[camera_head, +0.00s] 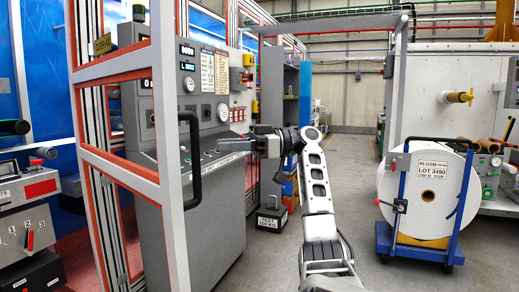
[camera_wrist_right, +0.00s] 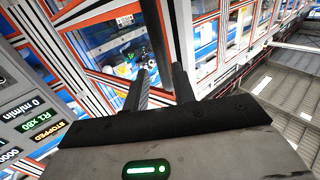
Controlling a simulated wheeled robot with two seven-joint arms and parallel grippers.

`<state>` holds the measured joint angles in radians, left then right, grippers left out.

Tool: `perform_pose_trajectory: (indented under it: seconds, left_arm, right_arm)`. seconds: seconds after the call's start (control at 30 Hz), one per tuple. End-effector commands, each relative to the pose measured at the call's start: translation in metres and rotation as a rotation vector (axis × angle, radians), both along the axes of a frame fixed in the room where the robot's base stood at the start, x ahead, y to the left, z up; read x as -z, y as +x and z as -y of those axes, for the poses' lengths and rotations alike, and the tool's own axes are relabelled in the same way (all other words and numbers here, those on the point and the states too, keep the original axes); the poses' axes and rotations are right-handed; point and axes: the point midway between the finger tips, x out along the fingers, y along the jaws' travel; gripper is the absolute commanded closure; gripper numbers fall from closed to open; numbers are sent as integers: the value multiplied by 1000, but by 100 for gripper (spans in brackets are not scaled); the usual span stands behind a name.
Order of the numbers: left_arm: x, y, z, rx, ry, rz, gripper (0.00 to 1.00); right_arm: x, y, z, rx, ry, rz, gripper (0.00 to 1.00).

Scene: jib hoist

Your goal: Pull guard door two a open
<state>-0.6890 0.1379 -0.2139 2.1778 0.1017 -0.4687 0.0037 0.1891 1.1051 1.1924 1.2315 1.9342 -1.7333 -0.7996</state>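A grey-framed guard door (camera_head: 165,100) with orange edging stands at the left in the head view, in front of a grey control cabinet. It seems to stand out at an angle, but I cannot tell how far it is swung. A black bow handle (camera_head: 196,160) is on the door's upright. My right gripper (camera_head: 222,146) is to the right of the handle, apart from it in the picture. My left gripper is out of view.
The control cabinet (camera_head: 225,215) with gauges and buttons stands behind the door and my right gripper. A blue cart (camera_head: 420,251) carrying a large white roll (camera_head: 430,190) stands at the right.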

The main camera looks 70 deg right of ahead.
Motion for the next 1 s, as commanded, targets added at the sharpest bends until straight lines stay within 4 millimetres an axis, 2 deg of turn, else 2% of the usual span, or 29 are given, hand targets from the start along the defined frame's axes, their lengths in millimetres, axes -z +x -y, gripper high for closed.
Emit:
perform_pose_trajectory:
  seconds: [0.03,0.2,0.43,0.77,0.8,0.87,0.9,0.97,1.0]
  left_arm:
    - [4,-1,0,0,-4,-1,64]
    - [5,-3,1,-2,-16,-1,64]
    - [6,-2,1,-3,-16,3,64]
    - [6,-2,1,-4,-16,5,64]
    - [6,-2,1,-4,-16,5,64]
    - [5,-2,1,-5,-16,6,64]
    - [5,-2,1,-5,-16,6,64]
    - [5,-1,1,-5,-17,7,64]
    - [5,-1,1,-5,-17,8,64]
  right_arm:
    - [1,-12,7,2,1,4,74]
    - [0,-43,27,3,1,2,74]
    - [0,-68,41,1,1,1,74]
    - [0,-72,43,0,0,0,74]
    - [0,-72,43,0,0,0,77]
    - [2,-71,43,2,0,-9,93]
    - [7,-67,43,5,3,-32,100]
    - [24,-56,41,19,7,-105,100]
    - [43,-44,39,33,12,-184,100]
